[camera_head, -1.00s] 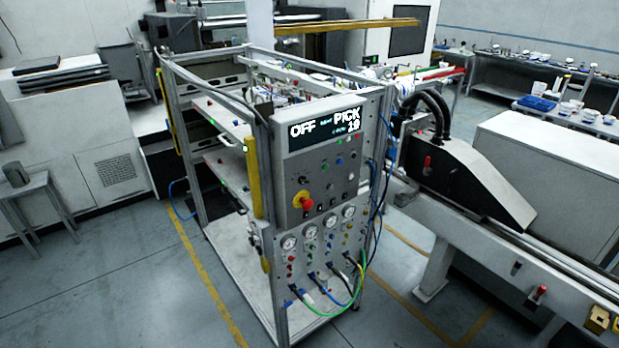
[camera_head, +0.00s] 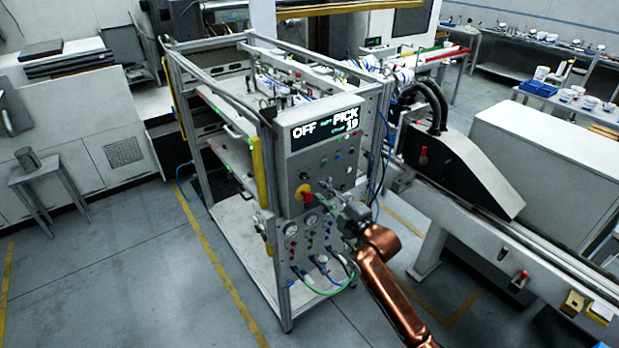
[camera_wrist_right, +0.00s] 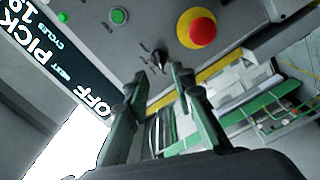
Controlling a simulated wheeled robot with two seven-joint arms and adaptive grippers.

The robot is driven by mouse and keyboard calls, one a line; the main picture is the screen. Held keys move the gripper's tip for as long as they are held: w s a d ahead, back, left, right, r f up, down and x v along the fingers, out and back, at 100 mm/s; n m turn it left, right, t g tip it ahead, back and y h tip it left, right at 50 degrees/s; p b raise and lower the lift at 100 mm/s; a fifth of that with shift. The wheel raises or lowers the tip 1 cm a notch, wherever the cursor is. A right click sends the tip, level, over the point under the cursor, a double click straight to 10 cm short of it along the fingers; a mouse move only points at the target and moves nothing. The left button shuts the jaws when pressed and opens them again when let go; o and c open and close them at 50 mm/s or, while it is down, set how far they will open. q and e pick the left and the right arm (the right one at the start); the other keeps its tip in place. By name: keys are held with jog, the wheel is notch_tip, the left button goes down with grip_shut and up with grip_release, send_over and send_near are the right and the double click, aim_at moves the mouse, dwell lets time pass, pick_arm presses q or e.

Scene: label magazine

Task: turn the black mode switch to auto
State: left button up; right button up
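The black mode switch (camera_wrist_right: 157,61) sits on the grey control panel, near the red emergency stop with its yellow collar (camera_wrist_right: 197,29). My right gripper (camera_wrist_right: 160,73) is open, with its two fingertips apart. In the wrist view the switch shows just beyond the gap between the tips; I cannot tell whether they touch it. In the head view my right gripper (camera_head: 328,186) is in front of the panel and covers part of it. The display (camera_head: 326,127) reads OFF and PICK 19. My left gripper is not in view.
A green button (camera_wrist_right: 119,16) is on the panel near the switch. Gauges (camera_head: 291,229) and hoses fill the panel below. A metal frame stands around the machine. A conveyor with a dark sloped cover (camera_head: 460,170) is at the right.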

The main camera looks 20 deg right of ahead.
aim_at(306, 178)
jog(key=p+x, duration=0.1)
jog(key=x, duration=0.6)
jog(key=shift+w+a, duration=0.15)
jog(key=shift+w, duration=0.2)
grip_shut()
